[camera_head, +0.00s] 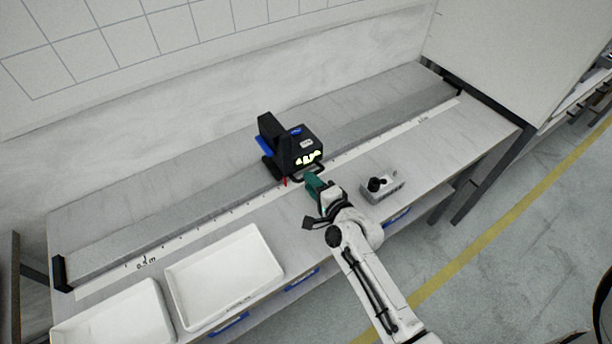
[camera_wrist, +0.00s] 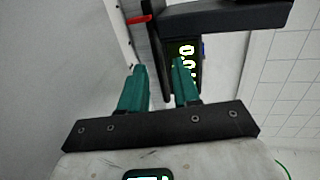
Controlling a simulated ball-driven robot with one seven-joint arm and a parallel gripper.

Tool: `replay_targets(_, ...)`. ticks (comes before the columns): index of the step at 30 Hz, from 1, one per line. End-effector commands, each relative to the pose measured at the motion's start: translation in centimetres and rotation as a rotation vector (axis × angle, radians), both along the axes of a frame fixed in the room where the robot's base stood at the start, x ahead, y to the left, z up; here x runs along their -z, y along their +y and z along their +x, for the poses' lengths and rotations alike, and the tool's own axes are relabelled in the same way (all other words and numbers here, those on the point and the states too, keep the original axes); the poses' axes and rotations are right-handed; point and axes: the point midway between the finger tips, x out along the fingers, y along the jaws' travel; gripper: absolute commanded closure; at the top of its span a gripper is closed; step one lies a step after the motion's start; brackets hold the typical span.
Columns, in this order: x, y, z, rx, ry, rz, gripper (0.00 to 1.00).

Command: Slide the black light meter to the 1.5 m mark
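The black light meter (camera_head: 290,148) sits on the long grey rail (camera_head: 195,222), near the middle of the bench. Its lit display faces the front, and a red pointer (camera_head: 285,182) at its lower front reaches toward the white scale strip (camera_head: 230,211). A "0.5 m" label (camera_head: 146,262) is at the left; a label at the far right (camera_head: 422,117) is too small to read surely. My gripper (camera_head: 312,181) is at the meter's dark front handle. In the wrist view, its teal fingers (camera_wrist: 159,68) stand apart on either side of a black bar (camera_wrist: 157,50), with a gap visible.
A small grey box with a black knob (camera_head: 382,185) stands on the bench, right of my gripper. Two white trays (camera_head: 222,322) (camera_head: 75,330) are at the front left. Dark end stops (camera_head: 60,273) cap the rail. The rail right of the meter is clear.

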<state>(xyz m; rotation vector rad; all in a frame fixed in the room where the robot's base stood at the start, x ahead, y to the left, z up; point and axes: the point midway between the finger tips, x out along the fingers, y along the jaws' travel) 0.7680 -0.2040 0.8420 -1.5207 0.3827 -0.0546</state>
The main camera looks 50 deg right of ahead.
Motion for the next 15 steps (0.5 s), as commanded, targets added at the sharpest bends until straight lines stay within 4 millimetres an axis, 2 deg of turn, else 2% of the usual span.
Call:
replay_targets(6,0.5,-0.7,2.5,0.000,0.000,-0.001,0.69)
replay_targets(15,0.8,-0.9,3.3,-0.001,0.001,0.000,0.69)
